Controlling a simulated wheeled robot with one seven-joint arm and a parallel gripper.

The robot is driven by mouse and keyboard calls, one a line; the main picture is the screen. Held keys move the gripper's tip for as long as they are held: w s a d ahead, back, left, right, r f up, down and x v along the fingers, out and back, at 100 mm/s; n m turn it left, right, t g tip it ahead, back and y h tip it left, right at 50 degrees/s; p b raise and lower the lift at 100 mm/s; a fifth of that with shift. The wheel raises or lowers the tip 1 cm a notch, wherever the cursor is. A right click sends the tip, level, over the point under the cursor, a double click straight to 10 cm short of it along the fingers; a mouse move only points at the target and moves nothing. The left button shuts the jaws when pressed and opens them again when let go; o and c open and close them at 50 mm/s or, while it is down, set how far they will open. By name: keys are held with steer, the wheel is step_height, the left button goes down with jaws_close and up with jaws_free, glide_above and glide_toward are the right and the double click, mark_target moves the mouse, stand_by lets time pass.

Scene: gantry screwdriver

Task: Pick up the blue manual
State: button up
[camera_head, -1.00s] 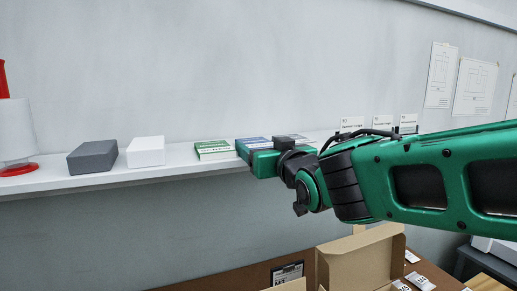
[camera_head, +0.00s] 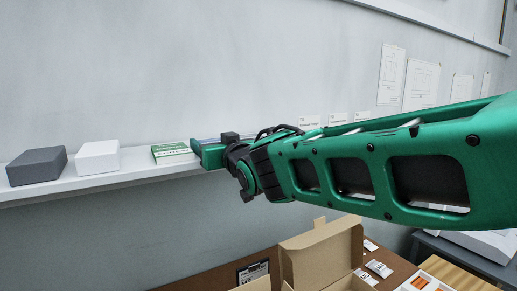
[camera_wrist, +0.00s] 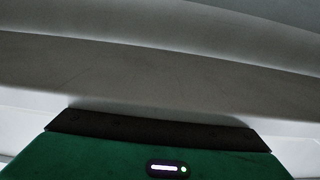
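The blue manual is almost wholly hidden behind my gripper on the white shelf in the head view; I cannot make out its cover. My gripper (camera_head: 208,153) is at the shelf's front edge, just right of a green manual (camera_head: 172,153). The gripper's fingers are hidden in the head view, so whether they are open, shut or touching the manual cannot be told. The wrist view shows only the green gripper housing with a dark edge, before blurred grey surfaces.
The white shelf (camera_head: 130,171) runs along the wall. A white box (camera_head: 97,158) and a dark grey box (camera_head: 37,167) stand left of the green manual. Small label cards (camera_head: 338,119) stand to the right. An open cardboard box (camera_head: 322,250) is on the brown table below.

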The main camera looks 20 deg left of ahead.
mark_target(213, 141)
steer(key=c, duration=0.5)
steer(key=shift+r, duration=0.15)
steer(key=shift+r, duration=0.55)
step_height(213, 141, up, 3)
steer(key=shift+f, duration=0.2)
steer(key=s+a+r, duration=0.2)
steer(key=s+r, duration=0.5)
steer(key=s, duration=0.4)
steer(key=shift+s, duration=0.3)
